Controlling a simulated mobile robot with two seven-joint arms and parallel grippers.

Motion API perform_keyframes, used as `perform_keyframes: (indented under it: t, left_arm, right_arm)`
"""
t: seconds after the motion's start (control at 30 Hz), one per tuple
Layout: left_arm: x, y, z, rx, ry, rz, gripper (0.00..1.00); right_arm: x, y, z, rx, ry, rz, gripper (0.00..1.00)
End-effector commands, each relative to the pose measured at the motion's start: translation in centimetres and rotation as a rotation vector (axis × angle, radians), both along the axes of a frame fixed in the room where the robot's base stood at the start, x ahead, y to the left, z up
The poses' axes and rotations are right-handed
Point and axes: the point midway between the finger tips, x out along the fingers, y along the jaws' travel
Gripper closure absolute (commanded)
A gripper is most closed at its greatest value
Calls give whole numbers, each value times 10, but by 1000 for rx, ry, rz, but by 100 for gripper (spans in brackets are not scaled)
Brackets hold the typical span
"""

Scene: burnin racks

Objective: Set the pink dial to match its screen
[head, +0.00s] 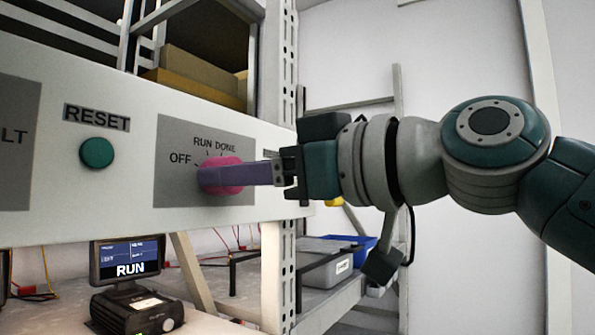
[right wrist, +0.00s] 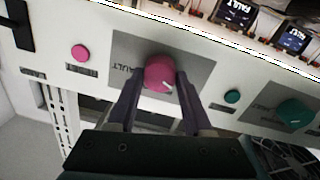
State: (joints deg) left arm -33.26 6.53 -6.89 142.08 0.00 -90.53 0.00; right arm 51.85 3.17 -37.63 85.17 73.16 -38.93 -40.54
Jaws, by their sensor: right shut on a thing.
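The pink dial (head: 222,176) sits on a grey plate on the white panel, with the labels OFF, RUN and DONE around it. It also shows in the right wrist view (right wrist: 159,72), where a FAULT label is beside it. My right gripper (head: 240,173) is shut on the dial, one finger on each side in the right wrist view (right wrist: 157,88). A short white mark shows on the dial's face there; I cannot tell which label it points at. A small screen (head: 130,258) below the panel reads RUN. My left gripper is not in view.
A teal RESET button (head: 97,153) is left of the dial. The right wrist view shows a pink button (right wrist: 80,52), another teal dial (right wrist: 293,112) and more screens. A rack post (head: 277,270) and a shelf with a grey box (head: 325,262) stand right of the screen.

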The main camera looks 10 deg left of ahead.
Motion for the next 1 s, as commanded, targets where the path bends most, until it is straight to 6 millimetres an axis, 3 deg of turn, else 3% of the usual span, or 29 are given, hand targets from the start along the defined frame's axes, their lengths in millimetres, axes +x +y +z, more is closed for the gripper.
perform_keyframes:
  t: [0.47, 1.0]
  left_arm:
    - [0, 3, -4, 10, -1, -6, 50]
    - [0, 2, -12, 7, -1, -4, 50]
  right_arm:
    - [0, 1, 0, 25, 66, 1, 100]
    - [1, 1, 1, 169, 463, 0, 100]
